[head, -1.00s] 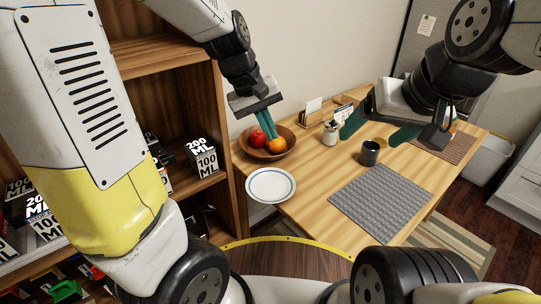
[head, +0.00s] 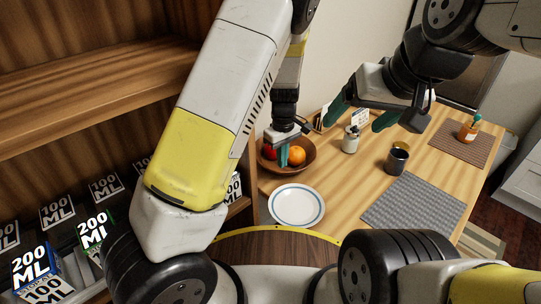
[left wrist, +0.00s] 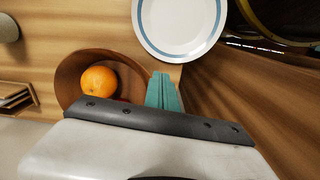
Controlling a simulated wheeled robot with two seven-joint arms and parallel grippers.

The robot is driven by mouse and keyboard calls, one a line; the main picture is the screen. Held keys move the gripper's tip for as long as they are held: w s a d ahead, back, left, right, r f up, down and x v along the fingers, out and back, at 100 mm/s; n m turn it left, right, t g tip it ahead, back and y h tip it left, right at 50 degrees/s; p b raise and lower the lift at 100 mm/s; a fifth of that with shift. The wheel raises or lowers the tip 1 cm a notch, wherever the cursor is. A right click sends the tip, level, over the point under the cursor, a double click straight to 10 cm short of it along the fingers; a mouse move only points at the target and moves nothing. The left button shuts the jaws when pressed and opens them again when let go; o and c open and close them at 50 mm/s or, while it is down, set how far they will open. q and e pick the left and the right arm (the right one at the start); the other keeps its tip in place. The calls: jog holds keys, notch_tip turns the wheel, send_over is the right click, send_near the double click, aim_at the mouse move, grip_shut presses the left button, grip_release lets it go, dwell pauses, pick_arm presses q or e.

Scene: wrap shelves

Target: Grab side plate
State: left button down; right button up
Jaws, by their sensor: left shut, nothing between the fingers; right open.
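The side plate (head: 297,205) is white with a blue ring near its rim. It lies flat on the wooden table near its left edge, and it shows at the top of the left wrist view (left wrist: 180,22). My left gripper (head: 284,156) is shut and empty, pointing down over the left part of the fruit bowl, behind the plate. Its teal fingers (left wrist: 164,92) are together in the left wrist view, apart from the plate. My right gripper (head: 362,116) is open and empty above the back of the table.
The wooden bowl (head: 306,167) holds an orange (head: 297,155) and a red fruit (head: 269,153). A wooden shelf (head: 80,95) with several labelled boxes stands left.

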aim_at(286, 190)
pick_arm(q)
jog(key=f, duration=1)
jog(key=shift+w+a+f, duration=0.2)
jog(key=shift+w+f, duration=0.05)
jog(key=shift+w, duration=0.05)
jog(key=shift+s+d, duration=1)
jog(key=shift+s, duration=0.2)
